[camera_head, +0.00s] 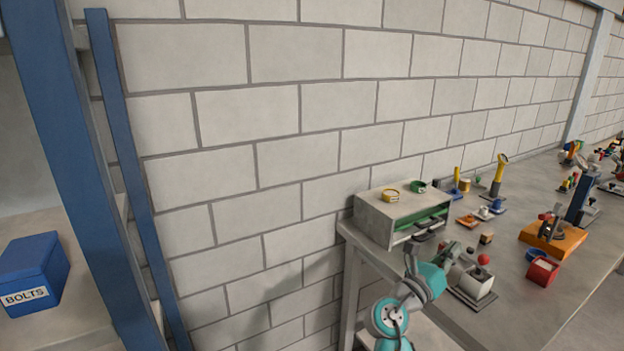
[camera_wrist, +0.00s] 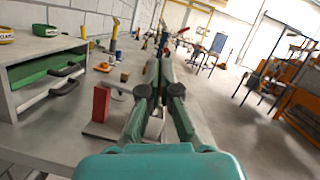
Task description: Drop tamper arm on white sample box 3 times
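The white sample box (camera_head: 476,281) stands on a dark base plate near the front edge of the bench. A red ball knob (camera_head: 483,260) shows just above the box; I take it to be the end of the tamper arm, whose full length I cannot make out. In the wrist view a red upright block (camera_wrist: 101,103) stands on a grey plate, left of my gripper. A pale part, perhaps the box, shows between the fingers. My gripper (camera_wrist: 161,62) has its fingertips close together, with nothing visible held. In the head view it is beside and left of the box, partly hidden.
A grey cabinet (camera_head: 386,217) with a green drawer stands left on the bench (camera_head: 510,312). Several small tools stand behind. The bench's right front is clear.

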